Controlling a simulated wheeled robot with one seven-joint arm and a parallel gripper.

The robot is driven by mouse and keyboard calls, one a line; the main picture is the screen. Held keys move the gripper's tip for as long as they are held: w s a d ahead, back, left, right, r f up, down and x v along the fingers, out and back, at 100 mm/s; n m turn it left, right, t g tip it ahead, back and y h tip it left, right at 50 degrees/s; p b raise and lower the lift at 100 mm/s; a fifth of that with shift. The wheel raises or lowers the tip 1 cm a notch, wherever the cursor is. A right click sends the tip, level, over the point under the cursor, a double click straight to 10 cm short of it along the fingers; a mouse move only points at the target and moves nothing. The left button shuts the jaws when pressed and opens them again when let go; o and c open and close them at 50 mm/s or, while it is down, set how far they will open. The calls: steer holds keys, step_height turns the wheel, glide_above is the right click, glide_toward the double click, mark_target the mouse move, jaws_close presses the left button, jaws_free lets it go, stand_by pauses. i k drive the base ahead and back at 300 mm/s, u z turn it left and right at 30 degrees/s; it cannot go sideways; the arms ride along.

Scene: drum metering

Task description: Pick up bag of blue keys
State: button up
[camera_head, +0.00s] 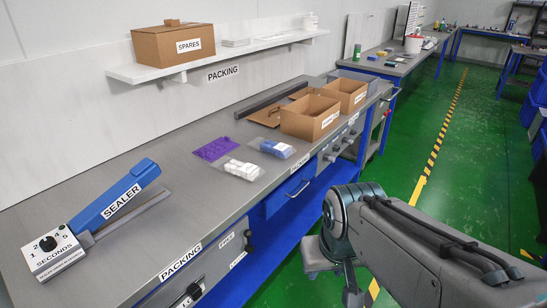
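A clear bag of blue keys (277,148) lies flat on the grey packing bench (150,215), near its front edge. A clear bag of white keys (242,170) lies beside it, nearer to me and to the left. Purple pieces (218,148) lie behind the two bags. My arm comes in from the lower right and stays over the floor, in front of the bench and apart from the bags. The end of my arm points down by the bottom edge, partly hidden by my own links. I cannot make out whether its fingers are open or shut.
A blue sealer (122,195) stands at the bench's left end. Open cardboard boxes (310,117) stand right of the bags. A wall shelf (220,54) holds a SPARES box (173,43). Bare bench lies between sealer and bags. Green floor is clear to the right.

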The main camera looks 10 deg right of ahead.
mark_target(283, 152)
steer(key=u, duration=0.25)
steer(key=k, duration=0.3)
steer(key=z, duration=1.3)
steer(key=i, duration=1.45)
steer(key=u, duration=0.3)
steer(key=i, duration=0.9)
steer(key=u, duration=1.35)
steer(key=i, duration=0.45)
steer(key=u, duration=0.35)
